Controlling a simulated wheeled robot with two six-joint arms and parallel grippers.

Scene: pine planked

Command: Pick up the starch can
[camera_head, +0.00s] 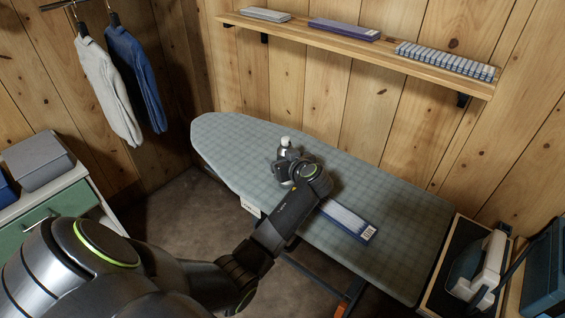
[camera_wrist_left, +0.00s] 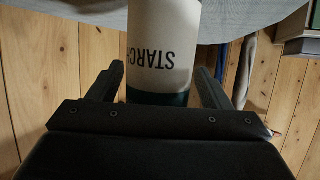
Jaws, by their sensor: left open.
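The starch can (camera_head: 285,142) stands upright on the grey checked ironing board (camera_head: 225,135). In the head view its lower part is hidden behind my left gripper (camera_head: 284,160). In the left wrist view, which is upside down, the can (camera_wrist_left: 165,45) is pale with dark "STARCH" lettering and a dark green band. My left gripper (camera_wrist_left: 160,85) is open, with one finger on each side of the can and a small gap at both sides. How deep the can sits between the fingers is hard to tell. My right gripper is not in view.
A blue-and-white box (camera_head: 345,222) lies on the board beside my left forearm. An iron (camera_head: 488,262) stands at the board's right end. A wall shelf (camera_head: 400,62) holds several flat packs. Clothes (camera_head: 110,85) hang at left above a green-drawered cabinet (camera_head: 50,220).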

